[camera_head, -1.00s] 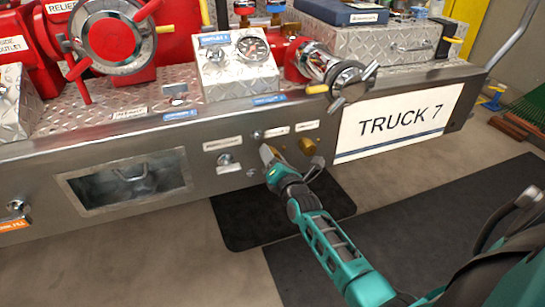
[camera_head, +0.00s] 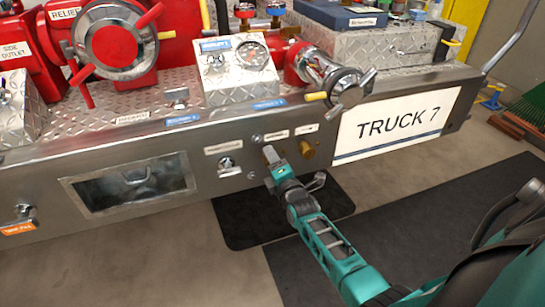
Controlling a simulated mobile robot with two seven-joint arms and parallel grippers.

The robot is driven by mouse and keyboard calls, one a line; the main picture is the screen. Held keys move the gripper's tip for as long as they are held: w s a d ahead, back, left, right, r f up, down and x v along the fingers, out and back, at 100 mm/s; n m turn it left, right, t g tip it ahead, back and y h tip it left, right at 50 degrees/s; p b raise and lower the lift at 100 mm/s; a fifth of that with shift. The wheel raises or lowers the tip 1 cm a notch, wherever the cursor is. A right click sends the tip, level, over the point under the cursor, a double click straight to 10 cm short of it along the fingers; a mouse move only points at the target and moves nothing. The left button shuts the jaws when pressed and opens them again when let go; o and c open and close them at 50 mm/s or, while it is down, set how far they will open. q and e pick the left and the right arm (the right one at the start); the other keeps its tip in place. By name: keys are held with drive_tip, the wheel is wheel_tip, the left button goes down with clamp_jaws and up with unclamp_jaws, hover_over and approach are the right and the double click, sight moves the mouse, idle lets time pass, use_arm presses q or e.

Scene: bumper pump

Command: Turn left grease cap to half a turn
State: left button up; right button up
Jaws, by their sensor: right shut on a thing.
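My right gripper (camera_head: 270,155) reaches in from the lower right to the front panel of the steel bumper. Its fingertips are at the panel, shut on the left grease cap, which they and the hand hide. A brass right grease cap (camera_head: 307,148) sticks out of the panel just right of the gripper, under a small white label (camera_head: 307,129), and is apart from it. My left gripper is not in view.
A chrome fitting (camera_head: 229,167) sits left of the gripper, and an open recess (camera_head: 75,207) farther left. A chrome-capped outlet (camera_head: 343,85) overhangs at upper right, beside the TRUCK 7 plate (camera_head: 395,125). Dark mats (camera_head: 255,225) lie on the floor below.

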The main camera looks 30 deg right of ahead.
drive_tip(key=m, duration=0.4)
drive_tip(key=shift+f+p, duration=0.1)
drive_tip(key=shift+p, duration=0.3)
drive_tip(key=m, duration=0.4)
drive_tip(key=shift+m+p, duration=0.3)
drive_tip(key=shift+p, duration=0.05)
drive_tip(key=m, duration=0.4)
drive_tip(key=shift+f+m+h, duration=0.1)
drive_tip(key=shift+m+h, duration=0.2)
drive_tip(key=m+p, duration=0.1)
drive_tip(key=m, duration=0.2)
drive_tip(key=shift+a+m, duration=0.1)
drive_tip(key=shift+m, duration=0.3)
drive_tip(key=m, duration=0.3)
drive_tip(key=shift+m, duration=0.3)
drive_tip(key=m, duration=0.3)
drive_tip(key=shift+m, duration=0.3)
drive_tip(key=m, duration=0.4)
drive_tip(key=shift+a+m, duration=0.1)
drive_tip(key=shift+m, duration=0.3)
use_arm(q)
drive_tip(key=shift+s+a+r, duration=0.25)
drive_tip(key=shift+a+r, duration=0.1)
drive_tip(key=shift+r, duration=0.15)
use_arm(e)
drive_tip(key=shift+m, duration=0.6)
